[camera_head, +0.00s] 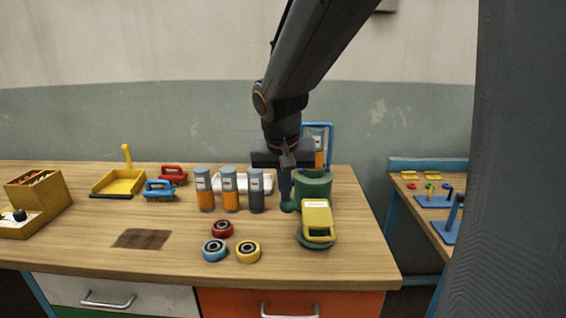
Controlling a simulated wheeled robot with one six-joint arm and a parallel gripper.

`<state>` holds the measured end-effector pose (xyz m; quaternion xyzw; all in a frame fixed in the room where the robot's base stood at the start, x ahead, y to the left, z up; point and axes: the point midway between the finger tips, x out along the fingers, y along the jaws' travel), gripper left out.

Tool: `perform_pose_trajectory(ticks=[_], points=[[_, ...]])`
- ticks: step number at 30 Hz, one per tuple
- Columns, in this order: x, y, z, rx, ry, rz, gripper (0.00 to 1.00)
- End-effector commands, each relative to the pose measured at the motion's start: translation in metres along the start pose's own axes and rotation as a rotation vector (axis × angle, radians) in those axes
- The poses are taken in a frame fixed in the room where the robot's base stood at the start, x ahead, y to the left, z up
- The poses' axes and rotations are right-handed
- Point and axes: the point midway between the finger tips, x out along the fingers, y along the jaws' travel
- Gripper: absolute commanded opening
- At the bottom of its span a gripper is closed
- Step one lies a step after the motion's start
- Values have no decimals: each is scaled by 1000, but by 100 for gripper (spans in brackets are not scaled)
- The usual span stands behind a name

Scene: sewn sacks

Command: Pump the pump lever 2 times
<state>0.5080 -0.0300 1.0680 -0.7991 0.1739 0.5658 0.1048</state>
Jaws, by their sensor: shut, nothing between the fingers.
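My gripper (286,194) points straight down from the dark arm, its fingers shut and empty. The fingertips are at a small green rounded knob (288,207). I cannot tell whether they touch it. The knob is just left of a squat green body (314,187) on the bench. The two look like the pump and its lever end, but my gripper hides the part between them, so I cannot see how they join or the lever's angle.
A yellow piece on a green base (318,241) stands in front. Orange and grey canisters (230,192) stand close left, with three rings (222,250) before them. A blue frame (330,142) rises behind. The bench (110,262) is clear at front left.

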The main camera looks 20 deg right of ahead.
Motion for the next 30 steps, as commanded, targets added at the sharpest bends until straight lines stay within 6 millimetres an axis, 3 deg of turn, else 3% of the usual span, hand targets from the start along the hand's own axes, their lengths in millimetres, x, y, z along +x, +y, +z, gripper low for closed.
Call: perform_pose_trajectory(ticks=[1,5,11,18,30], points=[[9,2,11,-5,-26,11,0],[8,1,12,-9,-27,10,0],[-6,0,8,-8,-23,8,0],[-45,-1,-9,2,-3,3,0],[-116,-3,3,2,4,0,0]])
